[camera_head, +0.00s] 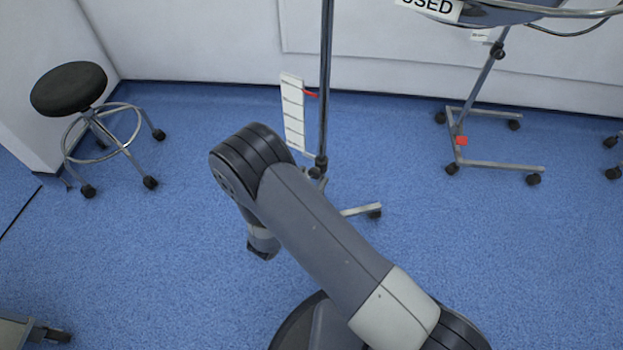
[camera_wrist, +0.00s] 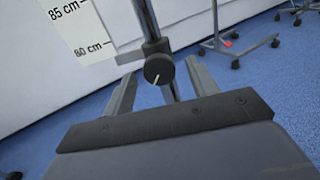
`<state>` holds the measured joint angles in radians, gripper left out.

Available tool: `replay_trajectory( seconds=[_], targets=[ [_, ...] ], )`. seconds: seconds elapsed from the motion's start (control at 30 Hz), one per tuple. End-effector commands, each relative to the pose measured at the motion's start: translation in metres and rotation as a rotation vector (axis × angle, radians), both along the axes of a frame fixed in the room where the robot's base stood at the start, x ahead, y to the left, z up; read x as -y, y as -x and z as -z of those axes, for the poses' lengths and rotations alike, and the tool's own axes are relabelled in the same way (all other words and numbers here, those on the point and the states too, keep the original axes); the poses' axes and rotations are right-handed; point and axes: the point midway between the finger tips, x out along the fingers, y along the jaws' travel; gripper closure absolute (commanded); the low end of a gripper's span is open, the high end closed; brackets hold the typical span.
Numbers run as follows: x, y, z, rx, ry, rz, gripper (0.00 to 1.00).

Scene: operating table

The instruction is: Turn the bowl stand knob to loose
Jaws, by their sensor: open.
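A round black knob (camera_wrist: 159,68) with a white pointer line sits on an upright metal pole (camera_wrist: 147,18) in the wrist view. The line points down and slightly left. My gripper (camera_wrist: 160,74) is open, with one finger left and one right of the knob. I see free room between the knob and each finger; whether the knob lies at fingertip depth I cannot tell. In the head view the stand's pole (camera_head: 325,80) rises beyond my arm, and its top is out of frame. My gripper's fingers are hidden there.
A white height scale (camera_head: 293,112) with a red pointer (camera_head: 310,94) is beside the pole. A second wheeled stand (camera_head: 484,85) with a metal basin and a "USED" sign (camera_head: 434,8) is at right. A black stool (camera_head: 70,88) is at left.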

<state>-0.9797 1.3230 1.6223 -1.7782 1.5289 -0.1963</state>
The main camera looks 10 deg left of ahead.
Motion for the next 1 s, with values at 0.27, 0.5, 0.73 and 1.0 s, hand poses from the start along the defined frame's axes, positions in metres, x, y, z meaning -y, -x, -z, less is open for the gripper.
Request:
replay_trajectory(
  seconds=[0.27, 0.5, 0.73, 1.0],
  targets=[
    [0.0034, -0.0087, -0.0004, 0.001, 0.000, -0.001, 0.45],
    [0.0032, -0.0084, -0.0005, 0.001, 0.000, -0.001, 0.52],
    [0.0032, -0.0083, -0.0004, 0.001, 0.000, -0.001, 0.71],
    [0.0033, -0.0083, -0.0003, 0.001, 0.000, 0.000, 0.89]
  ],
)
